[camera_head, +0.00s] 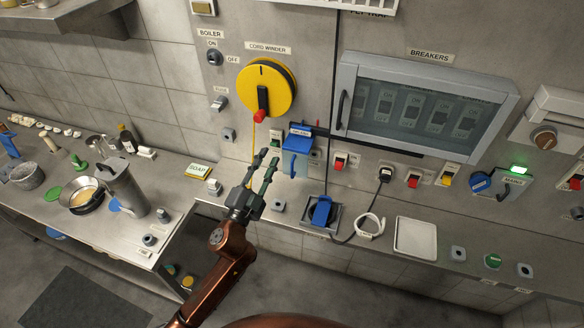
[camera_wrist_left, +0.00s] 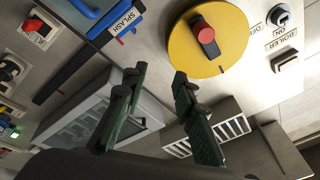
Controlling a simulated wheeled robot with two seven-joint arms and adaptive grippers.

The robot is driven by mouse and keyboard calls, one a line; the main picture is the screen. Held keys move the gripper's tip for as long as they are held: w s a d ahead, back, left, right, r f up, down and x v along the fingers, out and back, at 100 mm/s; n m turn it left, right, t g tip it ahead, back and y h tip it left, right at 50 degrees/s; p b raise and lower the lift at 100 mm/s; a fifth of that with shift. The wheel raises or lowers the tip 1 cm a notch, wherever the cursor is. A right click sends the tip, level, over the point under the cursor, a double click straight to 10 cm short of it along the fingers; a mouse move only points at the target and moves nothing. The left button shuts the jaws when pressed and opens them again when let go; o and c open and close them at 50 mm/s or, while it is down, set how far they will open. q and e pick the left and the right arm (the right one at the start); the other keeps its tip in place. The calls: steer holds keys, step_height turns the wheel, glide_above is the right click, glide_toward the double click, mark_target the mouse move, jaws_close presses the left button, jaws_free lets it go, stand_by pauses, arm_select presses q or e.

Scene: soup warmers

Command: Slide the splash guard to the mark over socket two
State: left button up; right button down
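The splash guard (camera_head: 297,142) is a pale blue panel with a blue top strip, on the wall panel below the breaker box. In the left wrist view its blue SPLASH strip (camera_wrist_left: 125,20) shows at the top. A dark rail (camera_wrist_left: 62,76) runs on from it there. My left gripper (camera_head: 266,158) is just left of the guard, apart from it. Its two fingers are spread with nothing between them, as the left wrist view (camera_wrist_left: 158,78) also shows. My right gripper is not in view. The number tags are too small to read.
A yellow cord winder (camera_head: 266,90) with a red handle is above my left gripper. The breaker box (camera_head: 425,105) juts out at the upper right. Red switches (camera_head: 340,161) and a black plug (camera_head: 385,174) with a cord sit right of the guard. A blue-clamped device (camera_head: 321,212) stands below.

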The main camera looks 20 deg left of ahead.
arm_select(q)
steer(key=s+d+r+m+g+h, duration=0.1)
steer(key=d+r+m+g+h, duration=0.3)
steer(key=d+m+h, duration=0.45)
steer(key=s+d+r+m+g+h, duration=0.1)
steer(key=d+r+m+g+h, duration=0.4)
steer(key=d+m, duration=0.6)
steer(key=m+g+y, duration=0.7)
steer(key=y, duration=0.8)
glide_toward(292, 176)
steer(key=w+f, duration=0.1)
steer(key=f, duration=0.1)
steer(key=w+f, duration=0.1)
steer(key=w, duration=0.1)
steer(key=w+f, duration=0.1)
steer(key=f, duration=0.1)
steer(key=shift+w+d+f, duration=0.3)
steer(key=shift+d+f, duration=0.05)
steer(key=shift+d, duration=0.05)
